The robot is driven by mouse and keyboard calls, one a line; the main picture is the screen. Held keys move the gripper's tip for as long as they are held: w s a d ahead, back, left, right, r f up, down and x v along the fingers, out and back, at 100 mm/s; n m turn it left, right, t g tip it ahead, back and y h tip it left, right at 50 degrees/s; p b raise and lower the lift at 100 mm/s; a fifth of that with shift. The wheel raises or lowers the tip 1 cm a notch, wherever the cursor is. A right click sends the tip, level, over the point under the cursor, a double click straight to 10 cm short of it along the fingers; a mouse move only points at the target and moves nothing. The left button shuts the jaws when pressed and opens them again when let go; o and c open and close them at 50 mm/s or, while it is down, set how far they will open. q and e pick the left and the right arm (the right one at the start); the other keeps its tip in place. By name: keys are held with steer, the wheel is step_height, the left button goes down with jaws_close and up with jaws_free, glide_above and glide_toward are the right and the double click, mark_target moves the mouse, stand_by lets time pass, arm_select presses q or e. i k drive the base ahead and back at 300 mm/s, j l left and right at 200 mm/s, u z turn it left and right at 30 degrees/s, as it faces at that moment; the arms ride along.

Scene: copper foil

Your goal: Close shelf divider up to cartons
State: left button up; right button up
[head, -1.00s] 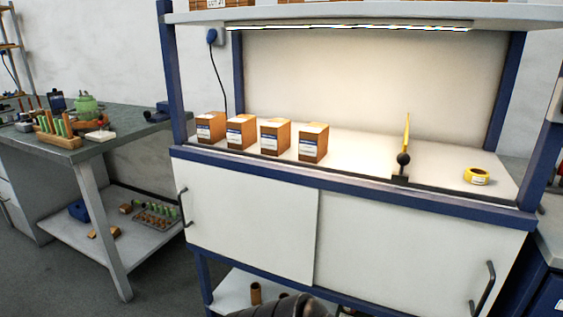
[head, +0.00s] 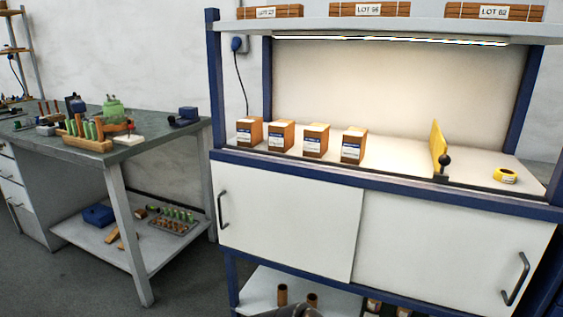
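The yellow shelf divider (head: 437,146) stands upright on the white shelf (head: 400,155), with a black knob (head: 444,161) at its front end. Several brown cartons stand in a row on the left part of the shelf; the rightmost carton (head: 353,146) is nearest the divider, and the leftmost carton (head: 249,132) is near the left post. A wide gap of bare shelf lies between the rightmost carton and the divider. Neither gripper shows clearly; only a dark part of my own body shows at the bottom edge.
A yellow tape roll (head: 505,175) lies on the shelf right of the divider. A blue front rail (head: 400,184) runs above white sliding doors. An upper shelf (head: 400,27) with brown lot bundles hangs overhead. A cluttered workbench (head: 150,148) stands to the left.

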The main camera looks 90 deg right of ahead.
mark_target(438, 146)
steer(key=z, duration=1.7)
